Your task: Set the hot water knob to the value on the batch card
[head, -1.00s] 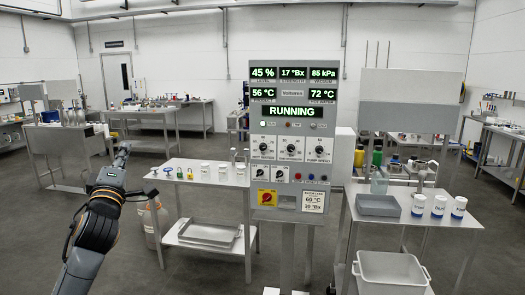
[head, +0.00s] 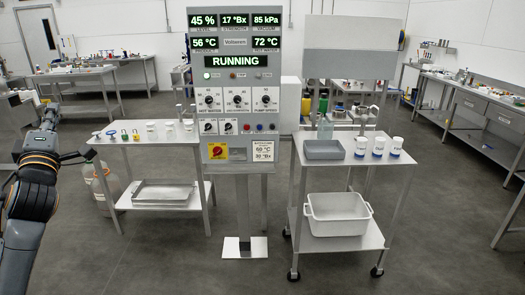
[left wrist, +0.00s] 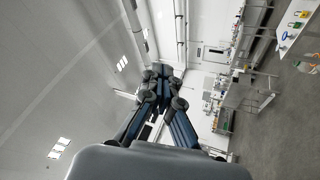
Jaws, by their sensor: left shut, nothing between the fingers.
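The hot water knob (head: 210,99) is the leftmost dial of the upper row on the grey control panel; its exact setting is too small to read. The hot water display (head: 266,42) reads 72 °C. My left gripper (head: 90,155) is at the left, well apart from the panel, near the side table's left end. In the left wrist view its fingers (left wrist: 164,72) are shut and empty. My right gripper is not in view.
A side table (head: 150,136) with padlocks and white jars stands left of the panel. A cart (head: 348,160) with a grey tray, jars and a white bin (head: 338,215) stands at the right. A red rotary switch (head: 217,151) is low on the panel. The floor in front is clear.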

